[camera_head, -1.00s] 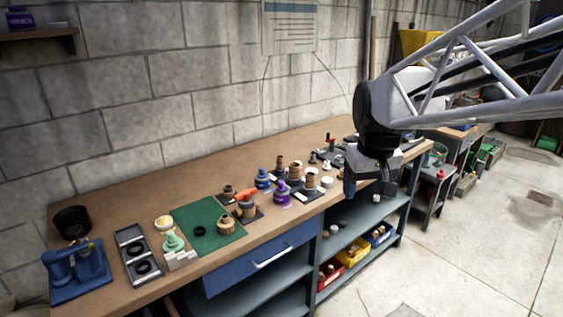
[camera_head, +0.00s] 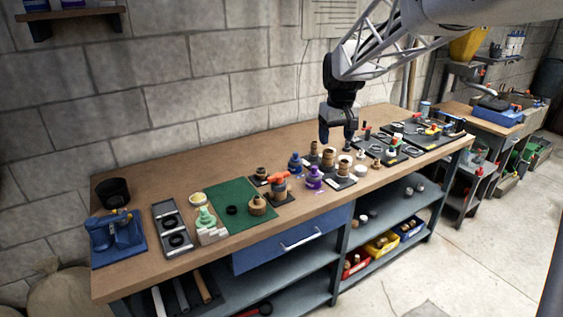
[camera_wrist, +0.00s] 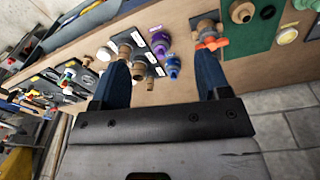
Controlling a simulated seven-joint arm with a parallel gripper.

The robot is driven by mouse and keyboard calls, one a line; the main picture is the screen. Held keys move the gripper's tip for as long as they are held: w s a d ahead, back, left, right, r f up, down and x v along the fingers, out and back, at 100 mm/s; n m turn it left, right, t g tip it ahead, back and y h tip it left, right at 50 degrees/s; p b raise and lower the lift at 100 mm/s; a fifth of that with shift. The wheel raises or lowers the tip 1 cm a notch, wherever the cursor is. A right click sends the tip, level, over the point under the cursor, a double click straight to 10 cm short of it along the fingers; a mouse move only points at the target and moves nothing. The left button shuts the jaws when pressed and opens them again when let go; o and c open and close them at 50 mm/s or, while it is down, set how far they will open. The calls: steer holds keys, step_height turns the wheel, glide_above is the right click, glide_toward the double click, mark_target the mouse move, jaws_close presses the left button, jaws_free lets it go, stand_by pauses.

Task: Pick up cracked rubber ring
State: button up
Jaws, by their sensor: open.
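A small black ring (camera_head: 231,210) lies flat on the green mat (camera_head: 226,190) on the workbench. It also shows at the top of the wrist view (camera_wrist: 267,12). Two more dark rings, an upper one (camera_head: 170,222) and a lower one (camera_head: 177,240), lie in a grey tray (camera_head: 160,213) left of the mat. No crack can be made out on any ring at this size. My gripper (camera_head: 337,146) is above the bench, well to the right of the mat. In the wrist view its two blue fingers (camera_wrist: 162,58) are spread, with nothing held between them.
Brass fittings and blue and purple bottles (camera_head: 314,178) crowd the bench between my gripper and the mat. A blue press (camera_head: 117,238) and a black cup (camera_head: 112,192) stand at the left end. The wall is close behind; bare wood lies along the bench's back.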

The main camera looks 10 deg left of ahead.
steer(key=w+a+f+n, duration=0.2)
steer(key=w+a+f, duration=0.5)
steer(key=w+a, duration=0.6)
steer(key=n+g, duration=0.1)
steer(key=n, duration=0.2)
glide_toward(261, 170)
steer(key=shift+w+d+f, duration=0.1)
steer(key=shift+w+d, duration=0.05)
steer(key=shift+w, duration=0.05)
steer(key=shift+w+a+f, duration=0.1)
steer(key=shift+a+f, duration=0.15)
steer(key=shift+a, duration=0.05)
steer(key=shift+f, duration=0.1)
steer(key=shift+f, duration=1.2)
steer(key=shift+f, duration=0.1)
steer(key=shift+f, duration=2.5)
steer(key=shift+c, duration=0.2)
steer(key=c, duration=1)
